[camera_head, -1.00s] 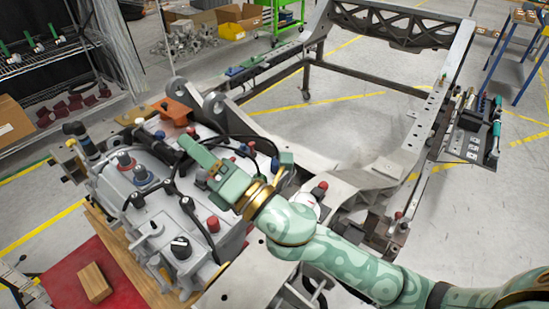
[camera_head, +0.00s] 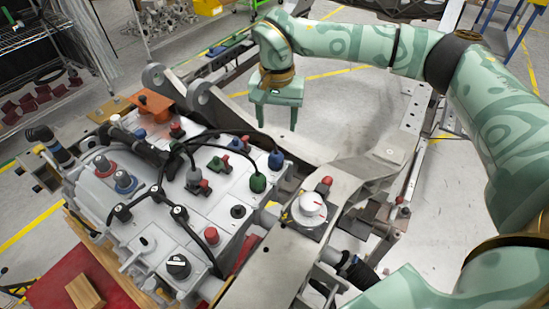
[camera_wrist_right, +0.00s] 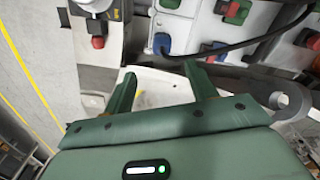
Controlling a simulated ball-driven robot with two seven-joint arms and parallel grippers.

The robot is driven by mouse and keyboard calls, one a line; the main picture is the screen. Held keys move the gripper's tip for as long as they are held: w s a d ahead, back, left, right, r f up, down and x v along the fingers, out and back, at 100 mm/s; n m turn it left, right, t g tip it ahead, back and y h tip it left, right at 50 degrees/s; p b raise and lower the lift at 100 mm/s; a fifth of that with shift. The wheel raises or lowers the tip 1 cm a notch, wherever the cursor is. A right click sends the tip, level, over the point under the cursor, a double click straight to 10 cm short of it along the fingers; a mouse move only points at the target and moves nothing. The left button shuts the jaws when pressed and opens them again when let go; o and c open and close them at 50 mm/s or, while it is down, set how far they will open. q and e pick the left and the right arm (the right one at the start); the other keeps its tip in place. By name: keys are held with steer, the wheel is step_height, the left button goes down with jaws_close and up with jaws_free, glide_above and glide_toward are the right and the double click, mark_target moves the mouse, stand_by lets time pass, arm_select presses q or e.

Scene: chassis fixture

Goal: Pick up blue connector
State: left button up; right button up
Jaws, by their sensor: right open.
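Several blue connectors sit on the grey machine block. One blue connector (camera_head: 275,160) stands at the block's right edge by a green one (camera_head: 258,182), and shows large in the wrist view (camera_wrist_right: 163,43). A second blue connector (camera_head: 237,143) stands beside a red plug and shows in the wrist view (camera_wrist_right: 214,46). A third (camera_head: 140,133) is farther back left. My right gripper (camera_head: 275,118) points down above and behind the block's right edge, open and empty. In the wrist view its fingers (camera_wrist_right: 160,75) are apart, with the edge blue connector beyond the gap. My left gripper is out of view.
Black cables (camera_head: 215,135) loop over the block (camera_head: 200,225). A white dial (camera_head: 312,203) and a red knob (camera_head: 325,185) stand to the right on the metal frame (camera_head: 370,165). An orange part (camera_head: 154,105) is at the back. The frame's middle opening shows clear floor.

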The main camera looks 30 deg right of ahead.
mark_target(276, 153)
step_height(276, 153, down, 8)
steer(key=shift+w+r+b, duration=0.1)
steer(key=shift+r+b, duration=0.1)
steer(key=shift+b, duration=0.35)
steer(key=f, duration=0.1)
steer(key=f+b, duration=0.1)
steer(key=f, duration=0.3)
steer(key=shift+w+f, duration=0.1)
steer(key=shift+w, duration=0.15)
jaws_close()
